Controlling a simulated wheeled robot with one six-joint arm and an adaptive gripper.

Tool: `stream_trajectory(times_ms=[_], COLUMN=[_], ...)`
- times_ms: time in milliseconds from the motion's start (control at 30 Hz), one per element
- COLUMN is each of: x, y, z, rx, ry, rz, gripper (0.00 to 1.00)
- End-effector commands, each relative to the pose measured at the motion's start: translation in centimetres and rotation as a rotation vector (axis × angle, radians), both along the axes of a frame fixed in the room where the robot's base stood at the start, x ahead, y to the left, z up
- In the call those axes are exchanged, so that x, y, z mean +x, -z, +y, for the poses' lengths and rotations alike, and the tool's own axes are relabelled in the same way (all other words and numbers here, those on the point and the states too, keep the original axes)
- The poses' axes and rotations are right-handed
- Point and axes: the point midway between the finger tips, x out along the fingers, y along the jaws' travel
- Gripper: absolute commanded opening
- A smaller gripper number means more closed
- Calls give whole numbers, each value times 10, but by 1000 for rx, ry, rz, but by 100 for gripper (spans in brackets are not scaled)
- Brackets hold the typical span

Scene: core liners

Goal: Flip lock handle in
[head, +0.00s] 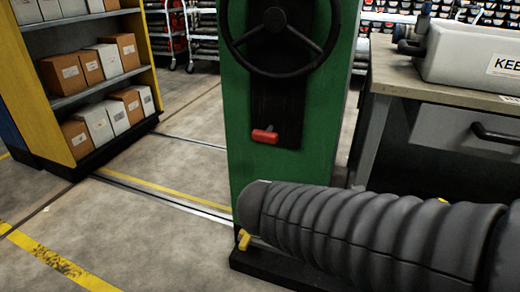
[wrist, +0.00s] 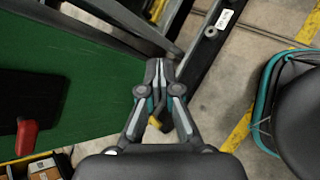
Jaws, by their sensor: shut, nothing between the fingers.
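The red lock handle (head: 265,136) sits at the lower end of a black plate (head: 278,105) on the front of a green column (head: 246,165). It points to the left. In the wrist view the red handle (wrist: 27,137) shows at the far left, on the black plate beside the green face. My gripper (wrist: 160,66) is shut and empty. Its fingertips appear over the right edge of the green face, well to the right of the handle. In the head view my grey ribbed arm covers the lower column and my fingers are hidden.
A black handwheel (head: 280,40) is above the handle. A small yellow piece (head: 243,240) is by the column's foot. A workbench (head: 395,83) with a grey bin (head: 455,55) stands right. A yellow shelf (head: 140,45) with boxes stands left. The floor between shelf and column is clear.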

Motion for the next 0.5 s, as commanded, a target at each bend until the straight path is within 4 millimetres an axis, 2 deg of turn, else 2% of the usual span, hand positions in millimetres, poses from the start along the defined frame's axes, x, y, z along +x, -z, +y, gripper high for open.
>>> stream_trajectory(times_ms=[100,200,300,400,500], x=[31,48,55,56,55], y=[-9,-21,-31,-37,-41], z=[50,97,142,174,193], rx=[-298,-519,-692,-809,-873], ry=[-262,-438,-571,-656,-699], rz=[10,-15,-54,-90,-114], gripper=[0,0,0,0,0])
